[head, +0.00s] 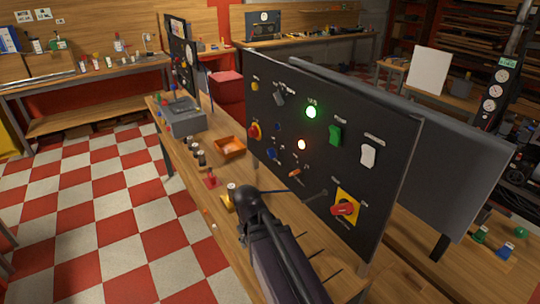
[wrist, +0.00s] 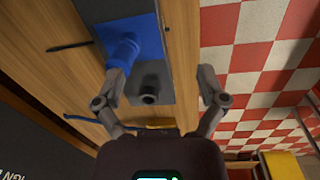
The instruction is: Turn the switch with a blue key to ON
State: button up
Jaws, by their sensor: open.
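In the wrist view my gripper (wrist: 161,85) is open, its fingers spread apart with nothing held between them. A blue upright piece (wrist: 124,50) on a flat blue plate (wrist: 139,27) is just beyond the left fingertip, which partly overlaps it. I cannot tell whether they touch. A dark grey block with a round dark post (wrist: 148,97) shows between the fingers. In the head view the black switch panel (head: 381,206) carries a blue round control (head: 272,153) at its lower left. My dark arm reaches over the bench in front of the panel and hides part of the bench; its fingertips are not visible there.
An orange tray (head: 229,147), a red piece (head: 211,181) and a yellow piece (head: 228,203) are on the wooden bench. Checkered floor lies left.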

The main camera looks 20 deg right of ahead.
jog(key=w+d+h, duration=0.1)
jog(key=w, duration=0.1)
jog(key=w+d+n+h+b, duration=0.1)
jog(key=w+h, duration=0.1)
jog(key=w+d+n+h, duration=0.1)
jog(key=w, duration=0.1)
jog(key=shift+w+d+r+b, duration=0.1)
jog(key=shift+w+d+b, duration=0.05)
jog(key=shift+d+b, duration=0.2)
jog(key=w+d+r+n+h+b, duration=0.1)
jog(key=w+d+r+n+h, duration=0.15)
jog(key=w+h, duration=0.2)
jog(key=n+t+h+b, duration=0.3)
jog(key=n+h, duration=0.2)
jog(key=h, duration=0.3)
send_near(271, 151)
jog(key=s+a+f, duration=0.1)
jog(key=a+f, duration=0.1)
jog(key=a, duration=0.1)
jog(key=shift+a+r, duration=0.35)
jog(key=shift+r, duration=0.05)
jog(key=shift+d, duration=0.1)
jog(key=w+d, duration=0.1)
jog(key=d, duration=0.8)
jog(key=w+d, duration=0.1)
jog(key=d, duration=0.3)
jog(key=shift+w+d, duration=0.2)
jog(key=shift+w, duration=0.1)
jog(key=c, duration=1.2)
